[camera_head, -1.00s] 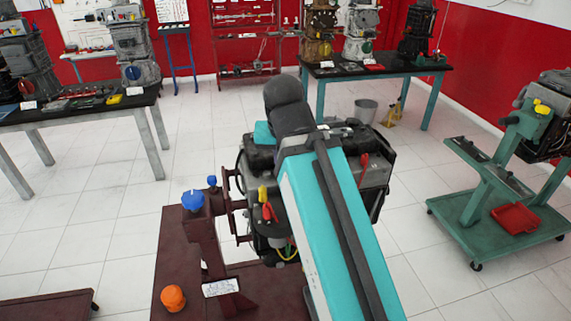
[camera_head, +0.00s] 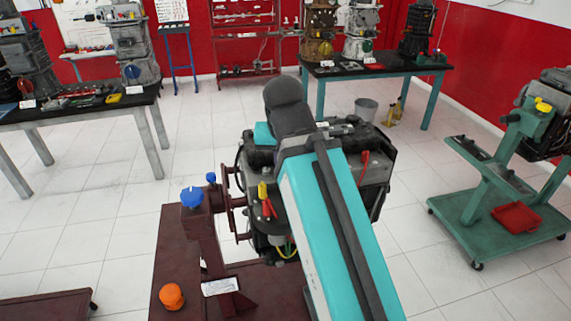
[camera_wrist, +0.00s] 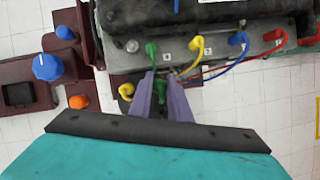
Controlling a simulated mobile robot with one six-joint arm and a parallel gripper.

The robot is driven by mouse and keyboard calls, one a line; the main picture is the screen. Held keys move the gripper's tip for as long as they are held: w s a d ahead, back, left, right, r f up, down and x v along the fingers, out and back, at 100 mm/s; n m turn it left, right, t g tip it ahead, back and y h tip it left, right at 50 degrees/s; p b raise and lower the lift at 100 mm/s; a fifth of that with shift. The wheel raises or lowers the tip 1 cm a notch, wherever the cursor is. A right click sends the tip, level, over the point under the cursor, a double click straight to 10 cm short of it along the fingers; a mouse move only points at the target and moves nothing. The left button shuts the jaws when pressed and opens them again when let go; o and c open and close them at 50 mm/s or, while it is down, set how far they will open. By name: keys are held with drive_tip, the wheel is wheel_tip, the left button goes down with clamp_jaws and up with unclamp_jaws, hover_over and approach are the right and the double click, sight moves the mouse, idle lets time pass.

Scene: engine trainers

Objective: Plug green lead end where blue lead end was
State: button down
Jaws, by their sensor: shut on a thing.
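In the wrist view, my gripper (camera_wrist: 161,80) has its two purple fingers shut around a green lead end (camera_wrist: 161,86), just in front of the engine block's edge. Another green plug (camera_wrist: 152,50) stands on the block beyond the fingertips. To its right are a yellow lead end (camera_wrist: 196,45), a blue lead end (camera_wrist: 238,39) and a red lead end (camera_wrist: 274,36), with white labels by them. The blue lead curves down and left. I cannot tell how firmly each end is seated. In the head view my arm hides the gripper and most of the leads.
The engine (camera_head: 262,165) sits on a dark red stand (camera_head: 180,255) with a blue knob (camera_head: 192,197) and an orange knob (camera_head: 171,296). A yellow plug (camera_wrist: 126,91) is left of my fingers. A green trolley (camera_head: 500,235) stands right; tiled floor is clear between.

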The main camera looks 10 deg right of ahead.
drive_tip(key=shift+f+b, duration=1.8)
drive_tip(key=shift+f, duration=0.1)
drive_tip(key=shift+f+b, duration=1)
idle(1.3)
drive_tip(key=shift+r, duration=0.15)
idle(0.3)
drive_tip(key=shift+r+m+p, duration=0.3)
drive_tip(key=shift+m+p, duration=0.2)
drive_tip(key=shift+p, duration=0.25)
drive_tip(key=shift+r+m+g+h+p, duration=0.6)
drive_tip(key=shift+r+m+p, duration=0.45)
drive_tip(key=shift+m+p, duration=0.8)
drive_tip(key=shift+r+m+p, duration=0.25)
drive_tip(key=shift+p, duration=0.35)
drive_tip(key=shift+r+m+h+p, duration=0.2)
drive_tip(key=shift+m+h+p, duration=0.1)
drive_tip(key=shift+r+m+g+h+p, duration=0.4)
drive_tip(key=shift+r+m+p, duration=0.5)
drive_tip(key=shift+m+p, duration=0.6)
drive_tip(key=shift+r+m+g+h+p, duration=0.2)
drive_tip(key=shift+r+m+g+p, duration=0.55)
drive_tip(key=shift+m+p, duration=0.75)
